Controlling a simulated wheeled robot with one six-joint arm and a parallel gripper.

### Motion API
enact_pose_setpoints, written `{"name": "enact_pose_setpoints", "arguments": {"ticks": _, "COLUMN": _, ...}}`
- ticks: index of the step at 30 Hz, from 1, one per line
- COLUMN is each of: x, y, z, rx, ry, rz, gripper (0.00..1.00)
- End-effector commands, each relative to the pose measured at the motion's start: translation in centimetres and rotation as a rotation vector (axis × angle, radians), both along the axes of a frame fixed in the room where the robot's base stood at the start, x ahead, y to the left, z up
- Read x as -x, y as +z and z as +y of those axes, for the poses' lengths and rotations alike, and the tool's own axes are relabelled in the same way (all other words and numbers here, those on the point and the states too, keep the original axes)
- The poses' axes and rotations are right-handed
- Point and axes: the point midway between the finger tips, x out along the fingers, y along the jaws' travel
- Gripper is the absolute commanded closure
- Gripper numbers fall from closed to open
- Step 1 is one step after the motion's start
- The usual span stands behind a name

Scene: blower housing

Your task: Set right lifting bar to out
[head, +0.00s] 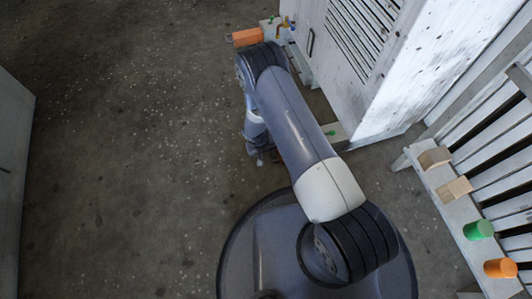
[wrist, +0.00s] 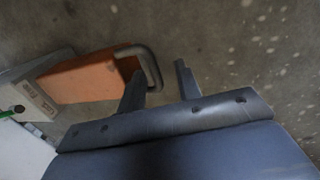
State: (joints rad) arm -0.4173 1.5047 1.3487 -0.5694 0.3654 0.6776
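In the wrist view an orange lifting bar (wrist: 92,77) sticks out from a grey foot (wrist: 32,98) at the base of the housing. A grey looped handle (wrist: 148,62) is on its outer end. My gripper (wrist: 160,83) is open, its two fingers apart. The handle's lower end is close to the left finger; I cannot tell whether they touch. In the head view my gripper (head: 262,158) is low over the floor, left of the housing's near foot (head: 335,136). My arm hides most of that bar there. Another orange bar (head: 247,37) shows at the far foot.
The white housing (head: 375,60) with a louvred side stands at the upper right. A pale bench (head: 450,205) on the right bears wooden blocks, a green cylinder (head: 478,230) and an orange cylinder (head: 500,268). A grey cabinet edge (head: 12,160) is at far left. The floor between is clear.

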Motion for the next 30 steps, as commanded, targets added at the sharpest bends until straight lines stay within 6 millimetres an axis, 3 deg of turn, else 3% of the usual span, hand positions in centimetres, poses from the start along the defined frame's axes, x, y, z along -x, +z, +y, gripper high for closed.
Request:
{"name": "enact_pose_setpoints", "arguments": {"ticks": 7, "x": 0.0, "y": 1.3, "z": 0.2, "rx": 0.001, "ry": 0.000, "rz": -0.001, "gripper": 0.67}}
{"name": "enact_pose_setpoints", "arguments": {"ticks": 15, "x": 0.3, "y": 6.7, "z": 1.2, "rx": 0.001, "ry": 0.001, "rz": -0.001, "gripper": 0.67}}
{"name": "enact_pose_setpoints", "arguments": {"ticks": 21, "x": 0.5, "y": 9.6, "z": 1.9, "rx": 0.000, "ry": 0.002, "rz": -0.002, "gripper": 0.67}}
{"name": "enact_pose_setpoints", "arguments": {"ticks": 30, "x": 0.7, "y": 10.6, "z": 2.1, "rx": 0.000, "ry": 0.001, "rz": 0.001, "gripper": 0.67}}
